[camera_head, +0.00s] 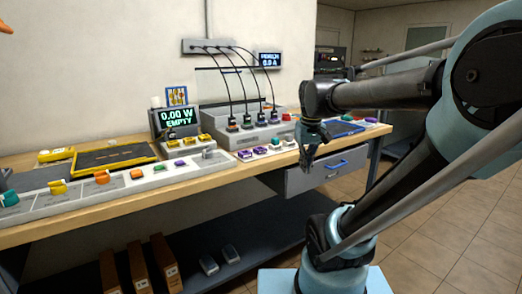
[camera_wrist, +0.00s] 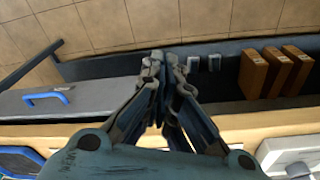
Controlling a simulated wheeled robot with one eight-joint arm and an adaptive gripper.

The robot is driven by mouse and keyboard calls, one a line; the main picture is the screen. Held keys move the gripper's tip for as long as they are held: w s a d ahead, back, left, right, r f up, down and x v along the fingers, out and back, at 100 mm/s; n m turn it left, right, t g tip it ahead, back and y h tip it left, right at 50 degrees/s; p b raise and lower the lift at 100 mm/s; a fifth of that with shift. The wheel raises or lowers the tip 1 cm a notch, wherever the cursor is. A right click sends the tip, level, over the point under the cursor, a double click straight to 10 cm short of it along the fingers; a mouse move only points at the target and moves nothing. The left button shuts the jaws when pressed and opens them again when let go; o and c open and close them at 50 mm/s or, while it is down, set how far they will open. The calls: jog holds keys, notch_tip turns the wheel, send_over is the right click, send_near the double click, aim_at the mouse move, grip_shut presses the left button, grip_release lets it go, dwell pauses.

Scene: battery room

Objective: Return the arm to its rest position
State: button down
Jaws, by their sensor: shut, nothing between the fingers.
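My gripper (camera_head: 309,160) hangs from my raised arm in the head view, in front of the bench's right part and just left of the drawer handle. In the wrist view my gripper (camera_wrist: 163,62) has its fingertips together with nothing between them. It points past the bench edge, over the lower shelf and the floor. I cannot tell from the head view whether it touches the bench.
The wooden bench (camera_head: 110,208) carries a long grey strip of coloured parts, a yellow-edged tray (camera_head: 113,157) and a charger box (camera_head: 242,130) with cables. A drawer with a blue handle (camera_head: 336,164) is under the right end. Brown binders (camera_head: 165,262) stand on the shelf below. Tiled floor at right is clear.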

jog(key=s+d+f+m, duration=0.2)
jog(key=s+d+f, duration=0.1)
jog(key=s+f, duration=0.7)
notch_tip(320, 180, down, 3)
jog(key=shift+s+d+f+t, duration=0.1)
jog(key=shift+s+d+t, duration=0.1)
jog(key=shift+d+t, duration=0.2)
jog(key=shift+w+f, duration=0.2)
jog(key=shift+w, duration=0.2)
